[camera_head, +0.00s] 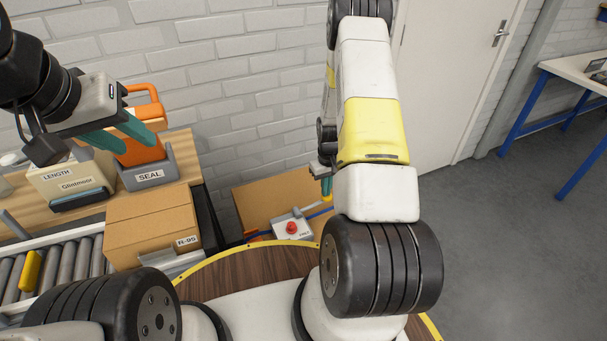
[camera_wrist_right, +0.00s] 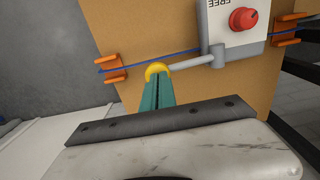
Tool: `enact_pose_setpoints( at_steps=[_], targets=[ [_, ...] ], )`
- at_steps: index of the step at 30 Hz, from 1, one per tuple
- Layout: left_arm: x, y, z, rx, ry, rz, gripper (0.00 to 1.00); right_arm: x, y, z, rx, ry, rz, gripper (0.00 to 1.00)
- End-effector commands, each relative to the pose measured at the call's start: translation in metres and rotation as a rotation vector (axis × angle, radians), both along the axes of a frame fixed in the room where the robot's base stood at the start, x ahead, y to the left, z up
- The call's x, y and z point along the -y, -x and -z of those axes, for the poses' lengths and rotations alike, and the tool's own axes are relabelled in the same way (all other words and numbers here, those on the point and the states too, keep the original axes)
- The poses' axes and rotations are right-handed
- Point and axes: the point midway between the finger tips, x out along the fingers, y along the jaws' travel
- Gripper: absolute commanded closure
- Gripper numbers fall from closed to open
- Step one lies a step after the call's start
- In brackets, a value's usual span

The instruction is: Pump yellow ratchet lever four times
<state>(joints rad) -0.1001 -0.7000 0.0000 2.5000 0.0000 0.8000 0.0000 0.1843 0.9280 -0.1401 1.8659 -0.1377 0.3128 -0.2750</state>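The ratchet lever is a grey arm with a rounded yellow end (camera_wrist_right: 157,69). It comes out of a white-grey box (camera_wrist_right: 232,22) with a red knob, and the yellow end also shows in the head view (camera_head: 327,197). My right gripper (camera_wrist_right: 157,80) has its teal fingers close together, with the tips at the yellow end. The yellow shows on both sides of the tips; whether they pinch it is not clear. My left gripper (camera_head: 138,147) is open and empty, held above the bench in front of an orange-handled tool.
A blue strap (camera_wrist_right: 140,63) crosses a brown box (camera_wrist_right: 160,25) between orange corner pieces (camera_wrist_right: 112,66). A SEAL holder (camera_head: 150,176) and LENGTH box (camera_head: 75,183) stand on the bench. Floor at right is clear.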

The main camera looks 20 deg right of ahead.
Motion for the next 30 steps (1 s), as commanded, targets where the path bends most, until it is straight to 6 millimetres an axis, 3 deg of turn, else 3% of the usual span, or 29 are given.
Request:
enact_pose_setpoints(
  at_steps=[30],
  targets=[
    [0.0,0.0,0.0,0.0,0.0,0.0,0.64,0.008,-0.001,0.015,0.0,0.001,0.0,1.0]
  ],
)
